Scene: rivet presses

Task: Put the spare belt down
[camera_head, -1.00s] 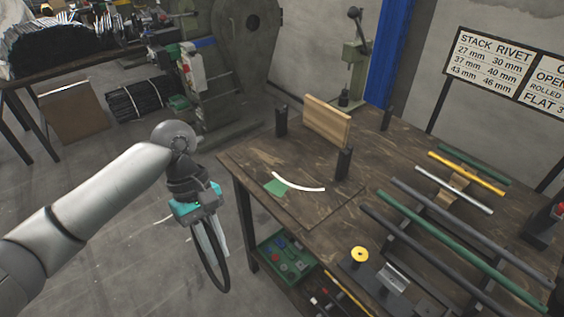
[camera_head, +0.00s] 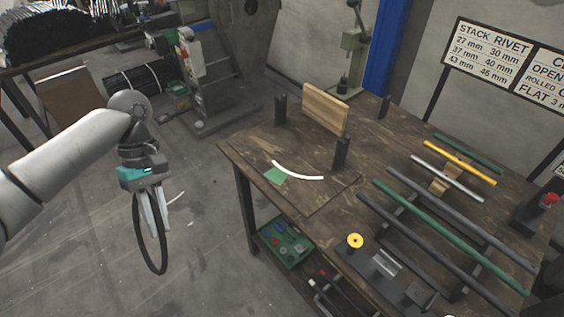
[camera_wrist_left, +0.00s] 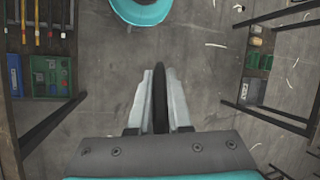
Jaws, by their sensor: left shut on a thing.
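The spare belt is a thin black loop (camera_head: 138,232) hanging below my left gripper (camera_head: 158,218) in the head view. My left gripper is shut on the belt and points down, over the concrete floor to the left of the workbench (camera_head: 240,152). In the left wrist view, the belt (camera_wrist_left: 160,98) shows edge-on as a dark strip between the two pale fingers (camera_wrist_left: 159,110), with floor below. The belt touches nothing but the gripper that I can see. My right gripper is not in view.
The bench carries a curved white strip (camera_head: 297,173), a green patch (camera_head: 276,176), a wooden block (camera_head: 325,108), dark posts and several long bars. A green tray (camera_head: 285,245) sits on its lower shelf. A dark bundle (camera_head: 135,90) lies behind. The floor around the belt is mostly clear.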

